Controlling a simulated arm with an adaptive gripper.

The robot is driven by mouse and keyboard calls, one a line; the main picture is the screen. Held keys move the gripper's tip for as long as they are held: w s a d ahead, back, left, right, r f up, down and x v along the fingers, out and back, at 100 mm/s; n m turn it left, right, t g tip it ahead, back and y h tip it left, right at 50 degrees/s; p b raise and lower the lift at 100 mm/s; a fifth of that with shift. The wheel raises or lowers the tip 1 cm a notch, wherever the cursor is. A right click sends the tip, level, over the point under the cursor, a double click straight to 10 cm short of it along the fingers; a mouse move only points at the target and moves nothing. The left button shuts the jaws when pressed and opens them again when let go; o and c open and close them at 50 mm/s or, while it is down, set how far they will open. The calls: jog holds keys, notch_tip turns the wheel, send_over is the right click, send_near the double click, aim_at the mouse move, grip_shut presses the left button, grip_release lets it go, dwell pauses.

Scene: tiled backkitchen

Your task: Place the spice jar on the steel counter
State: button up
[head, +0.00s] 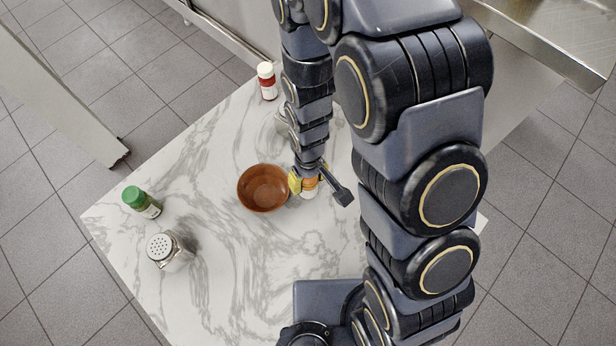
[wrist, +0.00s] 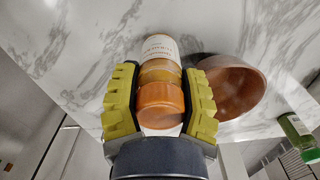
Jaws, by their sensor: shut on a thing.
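My gripper (head: 316,184) is shut on a spice jar (head: 309,188) with an orange cap and a pale label. In the wrist view the jar (wrist: 160,48) lies between the two yellow-green finger pads, which grip it on both sides near the cap. The jar is over the marble table, just right of a brown bowl in the head view; I cannot tell whether its base touches the marble. A steel counter (head: 545,32) shows at the top right of the head view, apart from the table.
The brown bowl (head: 263,188) is close beside the gripper. A green-capped jar (head: 141,201) and a metal-topped shaker (head: 168,252) stand at the left of the marble table (head: 215,290). A red-and-white bottle (head: 267,82) stands at the far edge. My arm hides the table's right side.

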jog(key=shift+f, duration=0.35)
jog(key=shift+f, duration=0.1)
jog(key=o, duration=1)
jog(key=shift+o, duration=0.2)
notch_tip(320, 180, up, 11)
jog(key=shift+r, duration=0.2)
jog(key=shift+d+r, duration=0.1)
jog(key=shift+r, duration=0.55)
jog(key=s+d+r+m, duration=0.3)
jog(key=s+d+r, duration=0.3)
jog(key=r, duration=0.2)
jog(key=shift+d+g, duration=0.15)
jog(key=shift+g, duration=0.25)
jog(key=shift+o, duration=0.5)
jog(key=s+d+r+m+g, duration=0.1)
jog(key=s+d+r+m, duration=0.1)
jog(key=s+r, duration=0.3)
jog(key=s+m, duration=0.1)
jog(key=s, duration=0.2)
jog(key=shift+s+d, duration=0.3)
